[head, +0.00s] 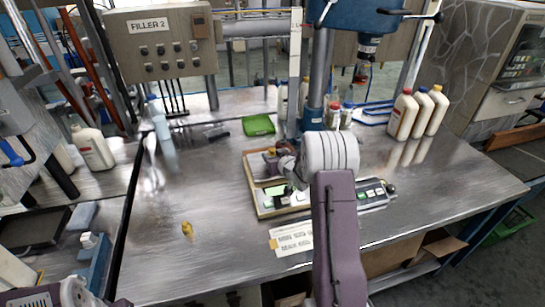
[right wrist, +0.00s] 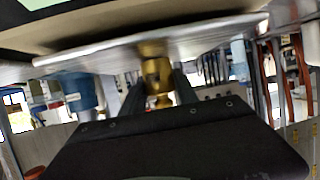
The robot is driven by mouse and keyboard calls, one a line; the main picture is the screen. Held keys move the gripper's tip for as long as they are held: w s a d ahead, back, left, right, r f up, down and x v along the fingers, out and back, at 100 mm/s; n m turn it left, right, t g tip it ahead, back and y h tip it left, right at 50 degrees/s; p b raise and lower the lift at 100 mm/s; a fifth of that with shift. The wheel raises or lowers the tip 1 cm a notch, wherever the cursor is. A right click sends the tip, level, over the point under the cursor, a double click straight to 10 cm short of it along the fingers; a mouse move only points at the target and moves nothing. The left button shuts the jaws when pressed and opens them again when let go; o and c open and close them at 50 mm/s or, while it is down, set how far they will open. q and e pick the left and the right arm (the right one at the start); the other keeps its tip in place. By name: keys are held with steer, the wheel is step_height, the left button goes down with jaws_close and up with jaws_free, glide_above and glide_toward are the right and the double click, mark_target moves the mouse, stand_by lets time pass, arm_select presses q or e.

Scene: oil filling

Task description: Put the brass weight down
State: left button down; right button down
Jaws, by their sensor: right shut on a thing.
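My right gripper (head: 284,163) is over the tan-framed board with the scale (head: 253,190) in the middle of the bench, largely hidden by my own wrist. In the right wrist view its two fingers are shut on a brass weight (right wrist: 157,77). The weight is right against or very near a flat metal plate (right wrist: 110,55); I cannot tell whether they touch. In the head view the held weight is not clearly visible. Another small brass piece (head: 187,229) stands alone on the bench's left front. My left gripper is not in view; only part of my left arm shows at the bottom left.
A paper sheet (head: 291,238) lies in front of the board, and a keypad device (head: 374,193) stands at its right. The bench's left front is mostly clear.

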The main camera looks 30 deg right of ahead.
steer(key=shift+f, duration=0.1)
steer(key=c, duration=0.9)
jaws_free()
